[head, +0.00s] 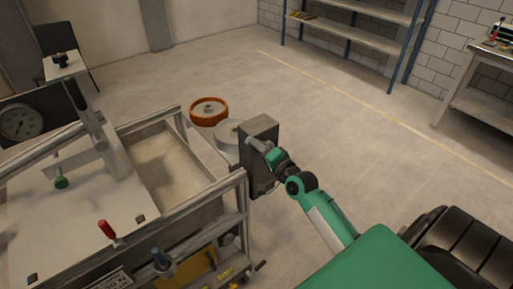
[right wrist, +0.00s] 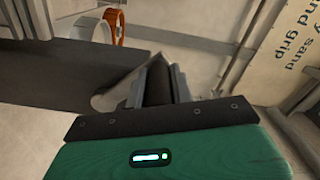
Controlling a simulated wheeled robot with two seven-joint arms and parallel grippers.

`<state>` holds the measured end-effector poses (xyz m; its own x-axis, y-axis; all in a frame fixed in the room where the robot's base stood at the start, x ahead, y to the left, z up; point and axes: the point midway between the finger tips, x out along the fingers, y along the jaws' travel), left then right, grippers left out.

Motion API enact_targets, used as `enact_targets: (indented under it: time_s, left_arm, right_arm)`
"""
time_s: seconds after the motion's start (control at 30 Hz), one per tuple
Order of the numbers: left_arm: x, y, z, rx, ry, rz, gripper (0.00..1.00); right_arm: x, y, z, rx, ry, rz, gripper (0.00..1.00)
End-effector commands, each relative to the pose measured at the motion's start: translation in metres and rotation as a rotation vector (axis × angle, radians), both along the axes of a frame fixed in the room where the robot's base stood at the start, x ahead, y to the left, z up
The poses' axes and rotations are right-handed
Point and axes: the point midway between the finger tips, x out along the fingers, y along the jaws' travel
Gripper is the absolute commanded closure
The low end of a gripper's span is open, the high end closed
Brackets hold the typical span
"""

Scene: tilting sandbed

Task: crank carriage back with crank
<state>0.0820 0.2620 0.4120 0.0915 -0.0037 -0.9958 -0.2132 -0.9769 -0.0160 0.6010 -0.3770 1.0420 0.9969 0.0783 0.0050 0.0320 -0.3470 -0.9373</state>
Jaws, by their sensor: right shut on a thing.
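The crank (head: 256,145) is a light metal arm on the front of a dark grey box (head: 262,128) at the right end of the sandbed. My right gripper (head: 276,160) is at the crank's outer end. In the right wrist view its two fingers (right wrist: 158,86) are shut around the crank's dark, round handle (right wrist: 157,84), with the grey crank arm (right wrist: 118,92) beside it. What looks like the carriage, a pale plate (head: 85,215) with an upright post, sits over the left part of the sandbed (head: 190,215). My left gripper is not in view.
Sand (head: 165,165) shows in the open bed right of the plate. A red-handled lever (head: 107,230) and a gauge (head: 20,121) are at the left. The floor right of the bed is clear.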

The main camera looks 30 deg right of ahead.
Motion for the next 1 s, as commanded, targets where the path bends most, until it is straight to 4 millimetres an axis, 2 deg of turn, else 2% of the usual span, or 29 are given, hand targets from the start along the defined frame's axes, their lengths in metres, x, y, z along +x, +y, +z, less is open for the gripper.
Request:
enact_targets:
  time_s: [0.47, 0.5, 0.57, 0.6, 0.87, 1.0]
  left_arm:
    - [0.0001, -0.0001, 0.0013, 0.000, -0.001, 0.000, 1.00]
    - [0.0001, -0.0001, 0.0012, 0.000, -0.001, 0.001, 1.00]
    - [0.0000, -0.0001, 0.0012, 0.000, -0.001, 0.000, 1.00]
    - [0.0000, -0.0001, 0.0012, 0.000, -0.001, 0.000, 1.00]
    - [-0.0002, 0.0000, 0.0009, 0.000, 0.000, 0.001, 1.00]
    - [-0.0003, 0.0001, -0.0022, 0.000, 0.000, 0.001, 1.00]
  right_arm:
    - [0.0004, -0.0001, 0.0025, 0.013, -0.003, 0.001, 1.00]
    - [0.0004, 0.0000, 0.0024, 0.013, -0.002, 0.001, 0.69]
    - [0.0003, -0.0001, 0.0020, 0.013, -0.001, 0.002, 0.57]
    - [0.0003, -0.0001, 0.0017, 0.012, -0.001, 0.002, 0.55]
    - [-0.0005, -0.0004, 0.0002, 0.012, 0.002, 0.001, 0.55]
    - [-0.0084, -0.0014, -0.0015, 0.011, 0.003, 0.000, 0.55]
